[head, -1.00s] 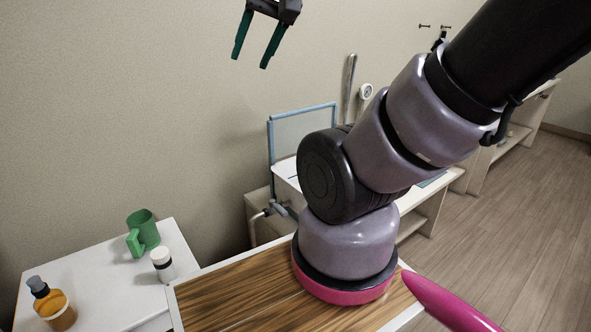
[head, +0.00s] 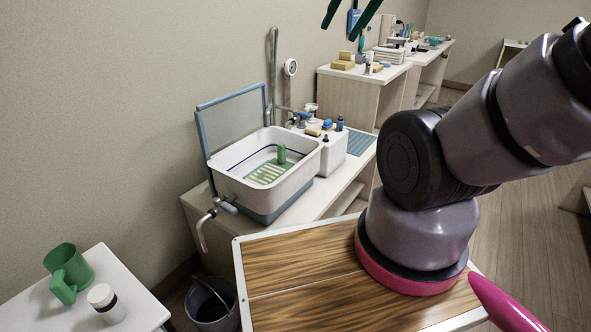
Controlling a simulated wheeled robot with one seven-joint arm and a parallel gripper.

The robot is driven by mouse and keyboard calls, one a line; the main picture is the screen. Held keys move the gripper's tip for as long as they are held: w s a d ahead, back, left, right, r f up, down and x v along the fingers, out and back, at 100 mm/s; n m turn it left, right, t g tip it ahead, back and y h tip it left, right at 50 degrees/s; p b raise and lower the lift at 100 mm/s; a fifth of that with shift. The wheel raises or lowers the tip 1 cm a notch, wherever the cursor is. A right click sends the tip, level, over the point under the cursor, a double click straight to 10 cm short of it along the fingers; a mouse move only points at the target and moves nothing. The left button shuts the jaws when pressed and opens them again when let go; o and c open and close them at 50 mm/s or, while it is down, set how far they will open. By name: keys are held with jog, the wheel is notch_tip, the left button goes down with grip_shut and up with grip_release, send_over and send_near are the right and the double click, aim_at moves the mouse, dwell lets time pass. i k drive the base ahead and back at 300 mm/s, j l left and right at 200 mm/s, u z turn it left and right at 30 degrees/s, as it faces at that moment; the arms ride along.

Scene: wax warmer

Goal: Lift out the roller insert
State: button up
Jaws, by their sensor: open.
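A white tub (head: 232,188) with a grey-blue base stands on a pale cabinet, its framed lid (head: 235,125) raised at the back. Inside lies a green slotted plate (head: 268,174) with a green upright post (head: 281,153). A smaller white box (head: 333,158) adjoins the tub on the right, with small blue and tan pieces (head: 314,130) on or beside it. I cannot tell which piece is the roller insert. My gripper (head: 340,32) is open at the top edge, only its dark green fingers showing. It appears above the tub's level, apart from it, with nothing between the fingers.
A tap with a hose (head: 208,218) juts from the tub's front left. A grey bucket (head: 212,305) stands below. A green mug (head: 68,272) and a white jar (head: 107,303) are on a white table. A shower-like pipe (head: 273,70) rises behind the tub.

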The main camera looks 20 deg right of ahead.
aim_at(272, 170)
jog(key=i+l+u, duration=0.1)
jog(key=u, duration=0.3)
jog(key=l+u, duration=0.2)
jog(key=u, duration=0.2)
jog(key=i+l+u, duration=0.15)
jog(key=l, duration=0.5)
jog(key=i+l+u, duration=0.15)
jog(key=l, duration=0.45)
jog(key=l+u, duration=0.15)
jog(key=l, duration=0.5)
